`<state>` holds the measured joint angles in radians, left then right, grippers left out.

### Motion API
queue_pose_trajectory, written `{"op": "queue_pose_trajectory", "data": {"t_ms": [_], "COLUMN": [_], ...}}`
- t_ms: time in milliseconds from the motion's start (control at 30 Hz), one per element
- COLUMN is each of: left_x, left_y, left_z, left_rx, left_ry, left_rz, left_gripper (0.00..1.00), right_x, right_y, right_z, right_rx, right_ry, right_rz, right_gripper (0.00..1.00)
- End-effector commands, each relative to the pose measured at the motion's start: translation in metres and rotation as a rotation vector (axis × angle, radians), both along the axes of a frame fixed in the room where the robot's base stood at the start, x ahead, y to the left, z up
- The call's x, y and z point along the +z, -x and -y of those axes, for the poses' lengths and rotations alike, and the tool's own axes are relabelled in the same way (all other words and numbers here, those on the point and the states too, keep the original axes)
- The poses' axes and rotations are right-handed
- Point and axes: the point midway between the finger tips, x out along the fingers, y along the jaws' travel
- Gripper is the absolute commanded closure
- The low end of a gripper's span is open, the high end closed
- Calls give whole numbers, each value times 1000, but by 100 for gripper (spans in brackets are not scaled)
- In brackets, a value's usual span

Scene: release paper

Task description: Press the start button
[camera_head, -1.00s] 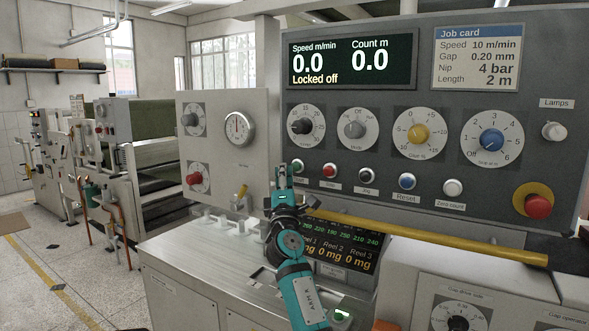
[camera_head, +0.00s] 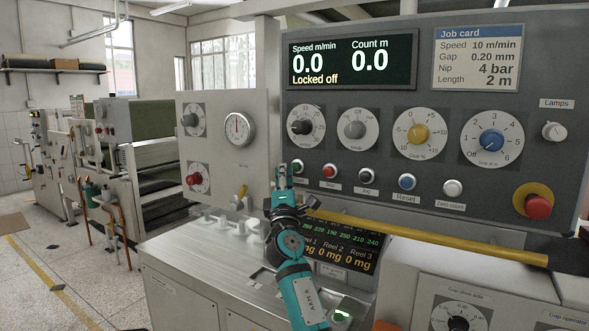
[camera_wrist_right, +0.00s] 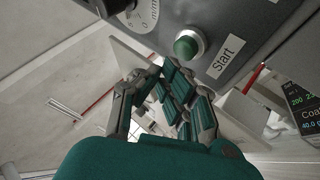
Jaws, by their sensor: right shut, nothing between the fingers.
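The green start button (camera_head: 297,166) sits at the left end of the button row on the dark control panel. In the right wrist view the green button (camera_wrist_right: 187,47) stands in a silver ring beside a label reading "Start". My right gripper (camera_head: 283,172) is shut and empty, just left of the button in the head view. In the right wrist view its fingers (camera_wrist_right: 170,85) lie below the button, and a gap seems to show between them. The display (camera_head: 352,60) reads speed 0.0, count 0.0 and "Locked off". My left gripper is not in view.
Red Stop (camera_head: 329,170), Jog (camera_head: 368,175), Reset (camera_head: 407,181) and Zero count (camera_head: 453,188) buttons follow to the right. A red emergency button (camera_head: 538,206) is at the far right. A yellow bar (camera_head: 430,238) runs below the row. Several dials sit above.

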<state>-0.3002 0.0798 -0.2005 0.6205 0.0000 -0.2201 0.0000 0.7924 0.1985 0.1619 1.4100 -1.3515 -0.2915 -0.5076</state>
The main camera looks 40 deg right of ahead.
Motion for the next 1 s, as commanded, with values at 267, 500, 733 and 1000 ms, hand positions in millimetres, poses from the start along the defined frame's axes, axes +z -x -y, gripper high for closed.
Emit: {"op": "queue_pose_trajectory", "data": {"t_ms": [267, 500, 733, 1000], "left_x": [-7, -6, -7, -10], "left_y": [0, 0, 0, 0], "left_z": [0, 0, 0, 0], "left_rx": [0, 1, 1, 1], "left_ry": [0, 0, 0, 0], "left_rz": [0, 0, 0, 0], "left_gripper": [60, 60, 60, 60], "right_x": [0, 1, 0, 0], "right_y": [-3, -3, -3, -4], "right_z": [8, 8, 9, 12], "right_rx": [-1, 0, 0, 0], "right_ry": [1, 0, 0, 1], "right_rz": [0, 0, 0, 0], "right_gripper": [100, 100, 100, 100]}}
